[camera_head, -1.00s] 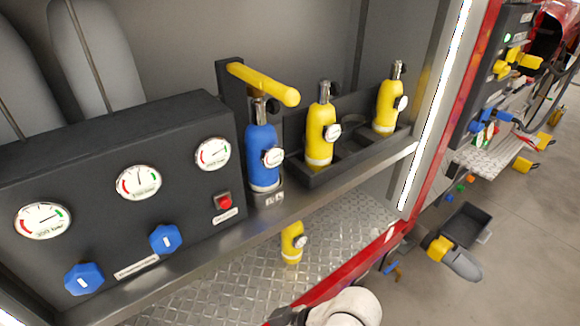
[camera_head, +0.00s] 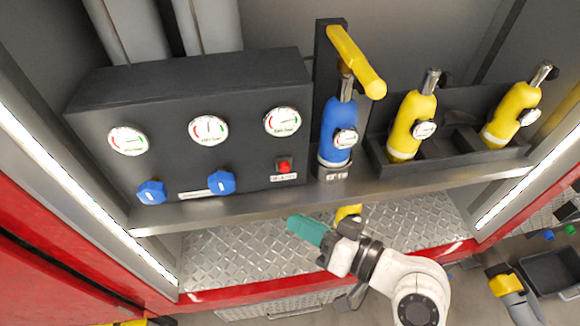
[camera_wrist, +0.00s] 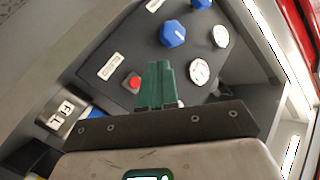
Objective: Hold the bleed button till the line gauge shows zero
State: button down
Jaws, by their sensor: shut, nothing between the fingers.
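The red button (camera_head: 285,167) sits low on the right of a black panel (camera_head: 180,100), above a small white label. It also shows in the wrist view (camera_wrist: 132,82), just left of my fingers. Three round white gauges are on the panel: a left gauge (camera_head: 128,140), a middle gauge (camera_head: 208,130) and a right gauge (camera_head: 283,121) above the button. Their needles and lettering are too small to read surely. My gripper (camera_head: 292,222), with teal fingers, is shut and empty. It is below the shelf edge, in front of the panel, apart from the button.
Two blue knobs (camera_head: 152,192) (camera_head: 221,182) are left of the button. A blue cylinder (camera_head: 338,132) stands right of the panel under a yellow lever (camera_head: 355,62). Yellow cylinders (camera_head: 412,125) (camera_head: 512,115) stand in a black rack. The metal shelf edge (camera_head: 250,205) lies above my gripper.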

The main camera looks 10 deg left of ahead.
aim_at(285, 168)
jog(key=shift+w, duration=0.15)
jog(key=w+a+b, duration=0.1)
jog(key=w+a, duration=0.1)
jog(key=w, duration=0.6)
jog(key=shift+a+b, duration=0.3)
jog(key=shift+b, duration=0.05)
jog(key=shift+w, duration=0.2)
dwell(1.6)
jog(key=shift+w+a, duration=0.1)
jog(key=shift+w, duration=0.15)
jog(key=shift+w+a+b, duration=0.15)
jog(key=shift+w+b, duration=0.2)
jog(key=shift+w, duration=0.15)
dwell(2.1)
jog(key=shift+s+d, duration=0.25)
jog(key=shift+s, duration=0.65)
jog(key=shift+s+p, duration=0.1)
jog(key=shift+p, duration=0.2)
